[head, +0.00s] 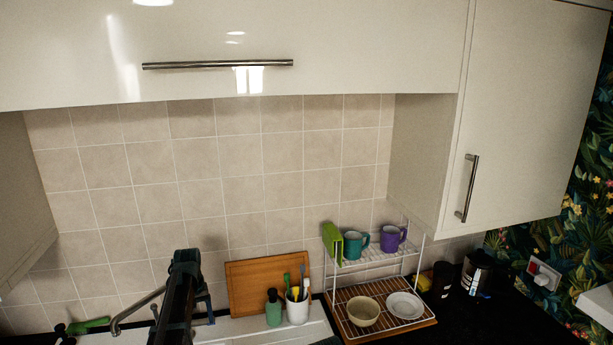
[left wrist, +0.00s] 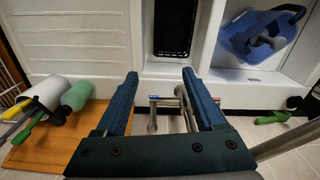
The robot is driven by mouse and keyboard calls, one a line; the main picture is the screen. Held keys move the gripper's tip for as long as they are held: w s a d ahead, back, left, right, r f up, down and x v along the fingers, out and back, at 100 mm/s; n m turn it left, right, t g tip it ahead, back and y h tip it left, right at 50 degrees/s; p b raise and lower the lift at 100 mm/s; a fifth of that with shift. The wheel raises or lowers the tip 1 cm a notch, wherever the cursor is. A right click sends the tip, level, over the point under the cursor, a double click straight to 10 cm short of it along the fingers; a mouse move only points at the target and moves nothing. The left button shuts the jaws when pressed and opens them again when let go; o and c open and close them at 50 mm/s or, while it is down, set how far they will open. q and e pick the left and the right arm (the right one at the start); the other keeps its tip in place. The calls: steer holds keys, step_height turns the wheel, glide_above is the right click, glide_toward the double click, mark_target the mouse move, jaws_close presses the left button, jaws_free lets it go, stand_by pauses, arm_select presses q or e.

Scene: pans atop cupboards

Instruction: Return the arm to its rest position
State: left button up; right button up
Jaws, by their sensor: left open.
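My left arm rises at the bottom left of the head view, in front of the tiled wall, with my left gripper (head: 186,262) dark and seen nearly end-on. In the left wrist view my left gripper (left wrist: 161,76) shows two blue fingers spread apart with nothing held between them. A metal tap (left wrist: 155,110) shows behind the gap between the fingers; I cannot tell how far away it is. My right gripper is not in view. No pan is visible in either view.
A metal tap (head: 135,312) stands close left of my arm. A wooden board (head: 250,284), a green bottle (head: 273,308) and a white cup (head: 297,310) of utensils stand right of it. A dish rack (head: 340,293) is farther right. Cupboards (head: 300,40) hang above.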

arm_select(q)
steer(key=s+d+f+m+b, duration=0.2)
steer(key=s+d+f+b, duration=0.3)
steer(key=s+d, duration=0.4)
steer(key=s+d+f+m+b, duration=0.3)
steer(key=s+d+f+b, duration=0.3)
steer(key=s, duration=0.5)
steer(key=s+d+f+m+y+b, duration=0.1)
steer(key=s+d+f+m+b, duration=0.2)
steer(key=s+d, duration=0.7)
step_height(320, 180, down, 3)
steer(key=d+b, duration=0.1)
steer(key=b, duration=0.1)
steer(key=shift+s+d+b, duration=0.15)
steer(key=shift+d+b, duration=0.2)
steer(key=shift+b, duration=0.05)
